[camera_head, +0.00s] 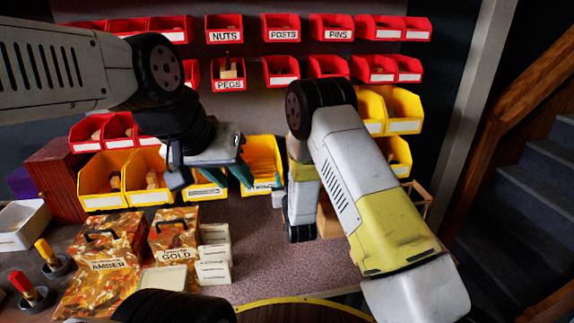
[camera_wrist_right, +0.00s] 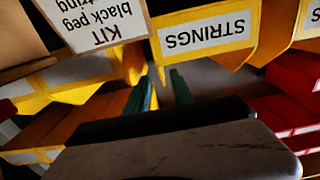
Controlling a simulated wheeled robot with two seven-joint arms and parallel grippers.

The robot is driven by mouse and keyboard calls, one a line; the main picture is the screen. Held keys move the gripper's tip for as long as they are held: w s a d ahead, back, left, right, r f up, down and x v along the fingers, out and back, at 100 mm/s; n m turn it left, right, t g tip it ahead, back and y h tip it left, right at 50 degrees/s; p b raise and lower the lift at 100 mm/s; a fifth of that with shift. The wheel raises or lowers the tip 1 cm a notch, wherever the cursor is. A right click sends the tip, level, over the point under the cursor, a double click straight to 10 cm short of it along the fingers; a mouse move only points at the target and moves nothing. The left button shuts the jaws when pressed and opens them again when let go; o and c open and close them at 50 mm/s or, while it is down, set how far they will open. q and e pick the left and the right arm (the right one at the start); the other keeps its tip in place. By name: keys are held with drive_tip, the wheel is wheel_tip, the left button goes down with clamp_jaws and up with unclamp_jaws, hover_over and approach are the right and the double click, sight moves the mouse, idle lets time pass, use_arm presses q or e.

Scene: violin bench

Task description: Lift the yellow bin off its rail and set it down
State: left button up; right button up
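The yellow STRINGS bin (camera_head: 262,155) hangs in the lower yellow row, partly hidden by my right arm. Its label shows upside down in the right wrist view (camera_wrist_right: 205,36). My left gripper (camera_head: 215,178) is in front of the yellow bin beside it (camera_head: 207,191), with its teal fingers apart. That bin is mostly hidden by the gripper. My right gripper (camera_wrist_right: 160,92) has its teal fingertips apart near the side edge of the STRINGS bin; I cannot tell whether they touch it.
Two yellow bins (camera_head: 122,187) hang at left, with more yellow bins (camera_head: 403,104) at right. Red bins (camera_head: 224,33) fill the rows above. AMBER (camera_head: 95,274) and GOLD (camera_head: 176,232) boxes and white cartons (camera_head: 214,271) stand on the bench. The bench surface (camera_head: 262,260) has bare room at centre.

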sight(280, 166)
drive_tip(key=x, duration=0.8)
drive_tip(key=shift+s, duration=0.1)
clamp_jaws()
drive_tip(key=shift+f, duration=0.1)
idle(2.9)
